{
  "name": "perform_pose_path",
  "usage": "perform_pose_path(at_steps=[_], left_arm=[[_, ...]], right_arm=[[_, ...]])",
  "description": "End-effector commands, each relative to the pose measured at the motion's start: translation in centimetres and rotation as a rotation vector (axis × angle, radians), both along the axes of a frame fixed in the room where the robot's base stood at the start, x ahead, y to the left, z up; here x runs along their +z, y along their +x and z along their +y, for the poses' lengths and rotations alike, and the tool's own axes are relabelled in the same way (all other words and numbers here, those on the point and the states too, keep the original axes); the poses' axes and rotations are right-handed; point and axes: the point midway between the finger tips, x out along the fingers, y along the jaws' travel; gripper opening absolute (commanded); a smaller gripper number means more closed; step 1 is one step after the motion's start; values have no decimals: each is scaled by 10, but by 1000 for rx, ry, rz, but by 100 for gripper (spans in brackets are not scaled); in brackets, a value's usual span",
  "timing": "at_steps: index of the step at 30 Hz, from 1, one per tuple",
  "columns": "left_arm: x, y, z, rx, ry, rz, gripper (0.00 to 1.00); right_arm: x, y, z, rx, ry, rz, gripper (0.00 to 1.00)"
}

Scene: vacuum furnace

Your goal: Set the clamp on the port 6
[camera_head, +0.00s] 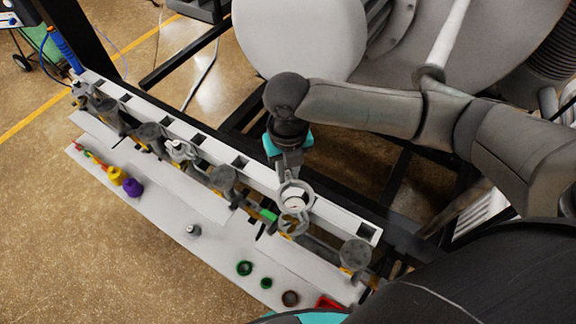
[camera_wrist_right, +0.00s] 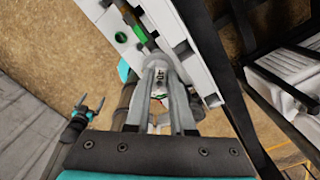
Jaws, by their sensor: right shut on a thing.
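A grey ring-shaped clamp (camera_head: 297,193) is at the tips of my right gripper (camera_head: 291,172), over the right part of the white rail. A pale round port top (camera_head: 295,203) shows inside the ring.
The long white rail (camera_head: 240,164) carries several ports with grey round fittings, including one at the right end (camera_head: 355,254). A white shelf (camera_head: 220,240) below holds purple (camera_head: 132,187) and yellow (camera_head: 115,175) pieces and small rings (camera_head: 244,268). The large furnace body (camera_head: 300,40) stands behind.

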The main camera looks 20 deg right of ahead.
Motion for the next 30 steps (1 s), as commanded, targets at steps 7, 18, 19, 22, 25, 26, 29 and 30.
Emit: perform_pose_path(at_steps=[7,18,19,22,25,26,29,30], left_arm=[[0,4,0,1,-1,-7,100],[0,4,-1,1,-1,-7,100],[0,4,0,1,-1,-7,100],[-5,4,0,2,-1,-7,100],[-11,4,0,2,-1,-7,100],[-13,3,-1,2,-2,-7,100],[-18,3,-1,2,-1,-6,100],[-20,3,-1,2,-1,-6,100]], right_arm=[[-13,-1,0,1,1,1,0],[-32,-1,0,1,-1,2,0],[-33,-1,0,1,-1,2,0],[-39,0,0,2,0,0,0],[-44,-1,0,2,0,0,0],[-46,-1,0,2,0,0,0],[-50,0,0,1,0,0,0],[-52,0,0,1,0,0,0]])
